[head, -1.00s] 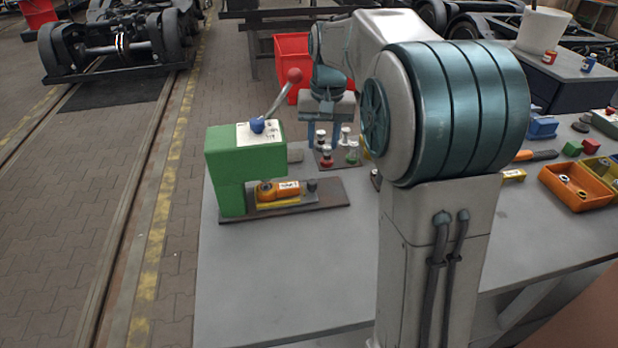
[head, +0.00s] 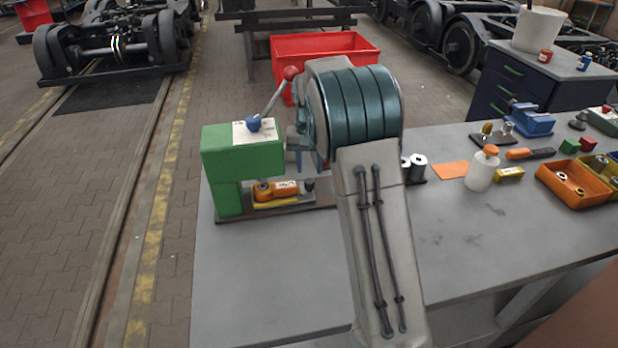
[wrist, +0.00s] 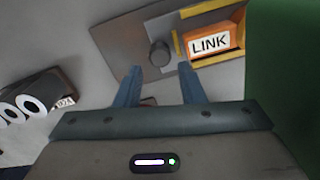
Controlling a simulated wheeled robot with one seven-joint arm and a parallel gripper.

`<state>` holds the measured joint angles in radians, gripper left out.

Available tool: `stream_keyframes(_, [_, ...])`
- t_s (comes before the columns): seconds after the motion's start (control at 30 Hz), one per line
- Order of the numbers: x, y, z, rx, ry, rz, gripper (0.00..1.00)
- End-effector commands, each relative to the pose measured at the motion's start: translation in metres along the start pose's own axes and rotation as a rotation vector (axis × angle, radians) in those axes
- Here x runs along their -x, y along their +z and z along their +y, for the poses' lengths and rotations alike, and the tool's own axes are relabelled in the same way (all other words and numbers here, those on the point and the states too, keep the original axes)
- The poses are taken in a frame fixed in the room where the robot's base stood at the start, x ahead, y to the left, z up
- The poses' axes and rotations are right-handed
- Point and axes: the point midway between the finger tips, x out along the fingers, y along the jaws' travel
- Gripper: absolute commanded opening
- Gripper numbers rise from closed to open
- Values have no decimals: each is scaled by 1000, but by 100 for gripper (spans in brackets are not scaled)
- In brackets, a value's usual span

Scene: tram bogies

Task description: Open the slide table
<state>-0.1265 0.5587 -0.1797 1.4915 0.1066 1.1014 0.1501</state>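A green press (head: 228,160) with a red-knobbed lever stands on the left of the bench. At its foot is a dark flat base (head: 325,196) with the slide table, which carries an orange piece labelled LINK (head: 285,188) in a yellow holder. A dark round knob (wrist: 158,53) stands on the plate beside the piece; it also shows in the head view (head: 309,184). My gripper (wrist: 160,80) is open, its two blue fingers apart and empty. In the wrist view the knob appears beyond and between the fingertips, with no visible contact. In the head view my arm mostly hides the gripper.
The press's green body (wrist: 284,85) rises close on the right in the wrist view. A dark holder with white round items (wrist: 35,100) lies at left. A white bottle (head: 480,172) and orange bin (head: 575,200) stand to the right. The front bench is clear.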

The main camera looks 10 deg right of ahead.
Motion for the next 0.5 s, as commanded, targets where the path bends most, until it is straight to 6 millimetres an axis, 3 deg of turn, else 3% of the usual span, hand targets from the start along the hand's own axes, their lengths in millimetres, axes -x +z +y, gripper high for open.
stream_keyframes(0.2, [-36,0,0,0,1,-3,36])
stream_keyframes(0.5, [-53,0,0,0,0,0,36])
